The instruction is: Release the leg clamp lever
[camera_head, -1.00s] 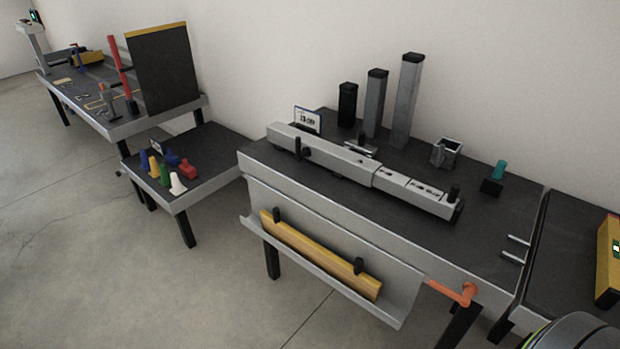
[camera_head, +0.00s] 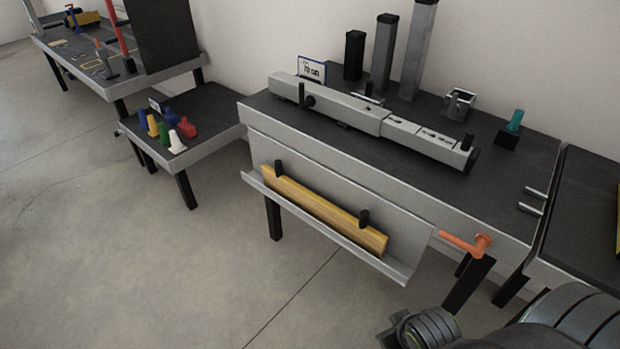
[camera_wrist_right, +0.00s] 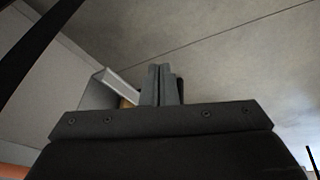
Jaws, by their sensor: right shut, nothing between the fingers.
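A grey telescoping leg (camera_head: 345,108) lies along the workbench in the head view. A black upright lever (camera_head: 301,95) stands near its left end, with a round black knob (camera_head: 310,101) beside it. I cannot tell which of these is the clamp lever. An orange handle (camera_head: 462,243) sticks out at the bench's front right corner. My right gripper (camera_wrist_right: 162,68) is shut and empty in the wrist view, apart from the leg. My right arm shows at the lower right of the head view. My left gripper is not in view.
Grey posts (camera_head: 384,52) and a small sign (camera_head: 312,69) stand behind the leg. A low table (camera_head: 208,115) with coloured pieces is at left. The floor (camera_head: 130,250) in front is clear.

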